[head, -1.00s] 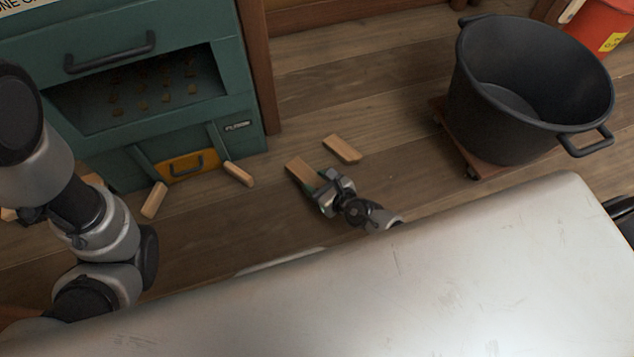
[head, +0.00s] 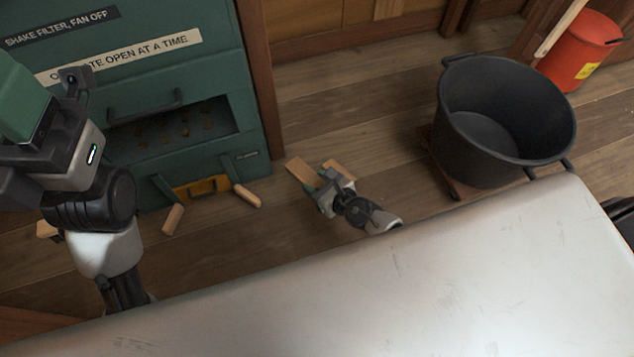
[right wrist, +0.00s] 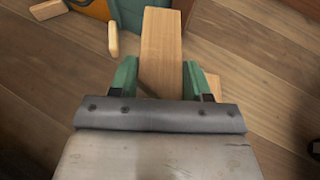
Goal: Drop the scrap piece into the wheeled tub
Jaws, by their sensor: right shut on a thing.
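The scrap piece (head: 302,172), a flat light-wood block, is in my right gripper (head: 324,185), beyond the pale surface's edge. In the right wrist view the block (right wrist: 161,45) sticks out forward between the two green fingers (right wrist: 156,80), which are shut on it. It appears raised over the floor; the height is hard to judge. The wheeled tub (head: 505,125), a black round pot on a low wooden dolly, stands well to the right, its open top showing an empty floor. At the far left my left gripper (head: 30,110) is cut by the frame; its jaw opening cannot be told.
Another wood block (head: 340,167) lies just behind my right gripper. More blocks (head: 173,219) (head: 247,196) lie before the green cabinet (head: 190,60). A red bucket (head: 580,52) stands behind the tub. The pale flat surface (head: 400,290) fills the foreground. Bare floor lies between gripper and tub.

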